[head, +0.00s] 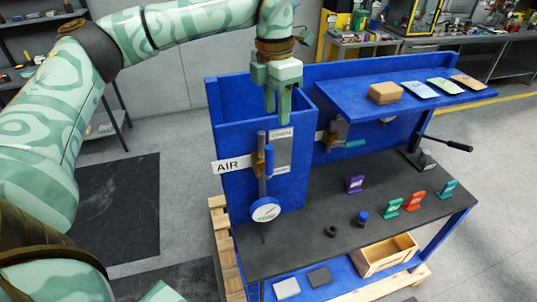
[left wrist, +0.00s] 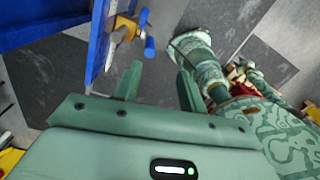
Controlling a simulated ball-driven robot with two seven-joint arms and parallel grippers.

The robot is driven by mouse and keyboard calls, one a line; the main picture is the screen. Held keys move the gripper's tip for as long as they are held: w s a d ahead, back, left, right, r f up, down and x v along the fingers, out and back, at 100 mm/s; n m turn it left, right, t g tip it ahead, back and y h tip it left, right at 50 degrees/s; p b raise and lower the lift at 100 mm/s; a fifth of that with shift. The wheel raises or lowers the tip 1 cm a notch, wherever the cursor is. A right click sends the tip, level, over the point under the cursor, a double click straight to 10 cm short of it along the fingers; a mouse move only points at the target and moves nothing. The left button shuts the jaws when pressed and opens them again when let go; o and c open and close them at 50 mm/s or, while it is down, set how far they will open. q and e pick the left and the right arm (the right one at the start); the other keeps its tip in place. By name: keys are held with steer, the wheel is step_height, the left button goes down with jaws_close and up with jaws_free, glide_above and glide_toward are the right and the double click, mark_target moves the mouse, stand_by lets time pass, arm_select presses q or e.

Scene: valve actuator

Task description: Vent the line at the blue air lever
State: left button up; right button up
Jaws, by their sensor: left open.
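The blue air lever (head: 268,162) is a short blue handle on a brass valve (head: 258,166), on the front of the blue panel beside the white AIR sign (head: 229,166). It hangs roughly downward. It also shows in the left wrist view (left wrist: 149,47), beyond my fingers. A round white gauge (head: 265,210) is below it on the pipe. My left gripper (head: 277,112) is above the lever, fingers pointing down, apart from it. In the left wrist view its two fingers (left wrist: 158,88) are spread with nothing between them. My right gripper is not in view.
A second valve with a teal handle (head: 353,144) is to the right, under a blue shelf (head: 350,99). The dark bench top (head: 300,240) carries coloured tags and small parts. A black lever (head: 455,145) stands at the right end.

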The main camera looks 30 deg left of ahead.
mark_target(269, 158)
arm_select(q)
steer(key=shift+n+y, duration=0.3)
steer(key=f, duration=0.5)
steer(key=a+f, duration=0.1)
steer(key=f, duration=0.9)
steer(key=shift+s+a+f+p, duration=0.1)
steer(key=shift+s+a+p, duration=0.05)
steer(key=shift+a+p, duration=0.2)
steer(key=shift+d, duration=0.1)
jaws_close()
